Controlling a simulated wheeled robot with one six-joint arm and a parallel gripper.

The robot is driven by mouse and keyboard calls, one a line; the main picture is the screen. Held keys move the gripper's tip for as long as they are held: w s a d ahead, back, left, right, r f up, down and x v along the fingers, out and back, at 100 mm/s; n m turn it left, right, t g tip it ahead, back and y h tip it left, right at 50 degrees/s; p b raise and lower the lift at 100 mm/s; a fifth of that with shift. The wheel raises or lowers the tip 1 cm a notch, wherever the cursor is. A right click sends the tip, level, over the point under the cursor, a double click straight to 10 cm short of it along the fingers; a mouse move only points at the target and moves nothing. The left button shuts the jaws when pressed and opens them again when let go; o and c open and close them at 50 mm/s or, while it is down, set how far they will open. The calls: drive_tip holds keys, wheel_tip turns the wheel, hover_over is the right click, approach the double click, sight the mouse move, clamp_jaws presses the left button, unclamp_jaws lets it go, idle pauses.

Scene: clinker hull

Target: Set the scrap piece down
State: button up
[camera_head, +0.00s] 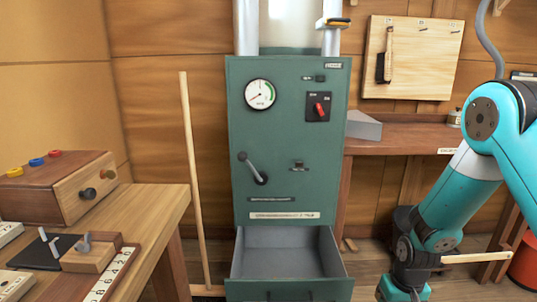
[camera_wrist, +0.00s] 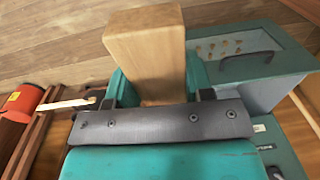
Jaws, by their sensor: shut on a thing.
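The scrap piece appears to be the pale wooden block (camera_wrist: 146,48) in the wrist view. My gripper (camera_wrist: 157,88) is shut on it, with one teal finger on each side. The block's far end sticks out beyond the fingers, and its near end is hidden behind the dark bar of my gripper. Wooden floorboards show beyond the block. In the head view my arm reaches down at the lower right, and its end runs to the bottom edge, so the block cannot be made out there.
A green cabinet (camera_head: 290,140) has its grey-lined drawer (camera_head: 290,255) pulled open, left of my arm. A workbench (camera_head: 150,215) stands at left, a shelf (camera_head: 400,135) at back right. A red-orange container (camera_head: 525,262) and a thin stick (camera_head: 475,258) are at right.

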drive_tip(key=s+r+p, duration=0.3)
drive_tip(key=r+p, duration=1.1)
drive_tip(key=r, duration=0.1)
drive_tip(key=shift+s, duration=0.3)
